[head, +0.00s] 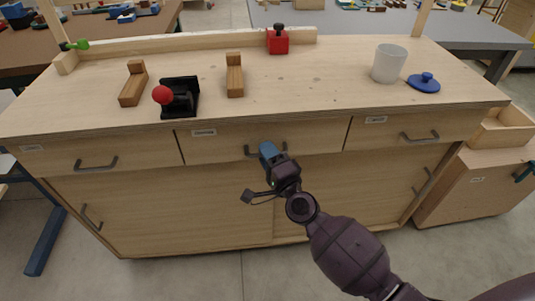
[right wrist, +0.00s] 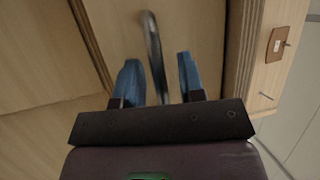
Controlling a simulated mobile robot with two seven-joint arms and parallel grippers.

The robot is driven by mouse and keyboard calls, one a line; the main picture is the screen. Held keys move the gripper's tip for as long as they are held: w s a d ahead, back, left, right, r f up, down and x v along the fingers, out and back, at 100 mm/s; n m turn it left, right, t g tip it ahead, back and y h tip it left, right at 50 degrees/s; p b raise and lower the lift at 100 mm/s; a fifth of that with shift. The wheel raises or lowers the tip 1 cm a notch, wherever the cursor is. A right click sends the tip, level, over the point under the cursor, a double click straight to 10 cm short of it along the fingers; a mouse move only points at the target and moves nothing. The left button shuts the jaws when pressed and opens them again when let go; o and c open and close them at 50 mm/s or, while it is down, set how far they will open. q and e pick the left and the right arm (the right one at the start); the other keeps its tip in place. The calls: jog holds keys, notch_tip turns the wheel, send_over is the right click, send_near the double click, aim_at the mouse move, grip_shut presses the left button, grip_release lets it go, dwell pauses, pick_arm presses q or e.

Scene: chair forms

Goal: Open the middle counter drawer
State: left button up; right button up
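The middle drawer (head: 225,146) is in the wooden counter's front, between two other drawers. Its front looks flush with theirs, so it appears closed. Its dark metal bar handle (head: 252,151) is partly hidden by my right gripper (head: 269,150). In the right wrist view the handle (right wrist: 154,50) runs between the two blue fingers of the right gripper (right wrist: 159,75). The fingers are apart, with visible gaps on both sides of the handle. My left gripper is not in view.
The left drawer (head: 60,158) and right drawer (head: 375,136) flank it, with cabinet doors (head: 150,205) below. On the countertop (head: 320,85) are a black tool with a red ball (head: 180,98), wooden blocks (head: 235,78), a red box (head: 278,42), a white cup (head: 389,64) and a blue lid (head: 424,84).

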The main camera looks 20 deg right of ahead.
grip_shut()
jog(key=shift+s, duration=0.1)
pick_arm(q)
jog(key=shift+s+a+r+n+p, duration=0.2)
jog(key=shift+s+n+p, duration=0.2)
jog(key=shift+p, duration=0.75)
pick_arm(e)
jog(key=s+a, duration=0.4)
jog(key=s, duration=1)
jog(key=s+a, duration=0.4)
jog(key=s, duration=0.9)
jog(key=shift+s, duration=0.4)
jog(key=shift+o, duration=0.3)
grip_release()
jog(key=shift+s, duration=0.1)
jog(key=v, duration=1)
jog(key=shift+s, duration=0.3)
